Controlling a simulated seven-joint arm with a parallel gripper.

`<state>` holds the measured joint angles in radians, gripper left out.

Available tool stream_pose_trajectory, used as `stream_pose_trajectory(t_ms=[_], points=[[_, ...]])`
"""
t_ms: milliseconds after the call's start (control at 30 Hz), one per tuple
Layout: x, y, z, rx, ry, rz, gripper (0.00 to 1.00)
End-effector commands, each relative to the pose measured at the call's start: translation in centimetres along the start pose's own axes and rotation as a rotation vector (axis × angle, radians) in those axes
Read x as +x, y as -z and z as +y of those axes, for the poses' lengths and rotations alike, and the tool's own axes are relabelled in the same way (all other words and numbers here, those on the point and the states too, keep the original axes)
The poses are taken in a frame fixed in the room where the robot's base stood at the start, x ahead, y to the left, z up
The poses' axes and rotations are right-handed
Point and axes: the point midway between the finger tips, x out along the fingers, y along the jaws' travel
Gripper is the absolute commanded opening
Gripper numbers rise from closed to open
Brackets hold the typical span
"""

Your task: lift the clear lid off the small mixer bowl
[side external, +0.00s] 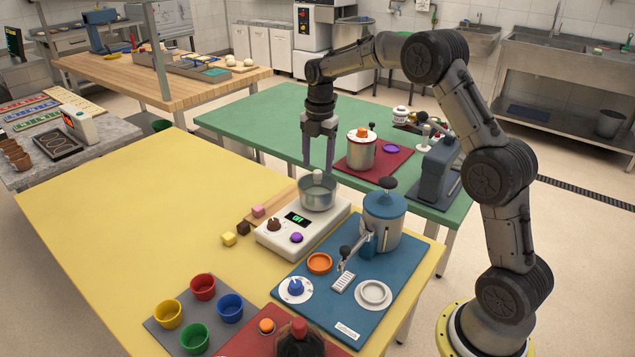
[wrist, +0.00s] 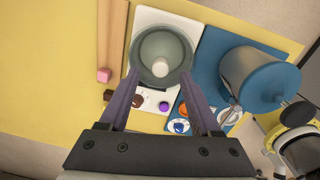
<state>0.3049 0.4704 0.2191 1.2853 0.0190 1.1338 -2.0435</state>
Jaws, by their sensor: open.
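The small mixer bowl (side external: 318,197) is grey metal and stands on a white base with a green display. In the wrist view the bowl (wrist: 143,49) is seen from above. The clear lid is hard to make out against the bowl; its pale round knob (side external: 318,176) stands at the bowl's middle, and the knob (wrist: 160,67) also shows in the wrist view. My gripper (side external: 318,165) is open and empty, pointing down just above the knob. In the wrist view my gripper (wrist: 160,75) has one finger to each side of the knob, with visible gaps.
A blue-lidded pot (side external: 383,218) with a lever stands close by at the right on a blue mat (side external: 330,291). A metal pot (side external: 361,155) stands on a red mat behind. Small pink, brown and yellow cubes lie left of the base. The yellow table's left side (side external: 120,215) is clear.

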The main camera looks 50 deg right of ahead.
Motion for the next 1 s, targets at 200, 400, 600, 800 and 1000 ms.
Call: stream_pose_trajectory(t_ms=[200, 400, 600, 800, 1000], points=[[2.4, 0.0, -0.1, 0.000, 0.000, 0.000, 0.64], [2.6, -0.1, -0.1, 0.000, -0.002, -0.001, 0.64], [2.6, -0.1, -0.1, 0.000, -0.002, -0.001, 0.41], [2.6, -0.1, -0.1, 0.000, -0.002, -0.001, 0.05], [2.5, -0.1, -0.1, 0.001, -0.002, -0.001, 0.00]])
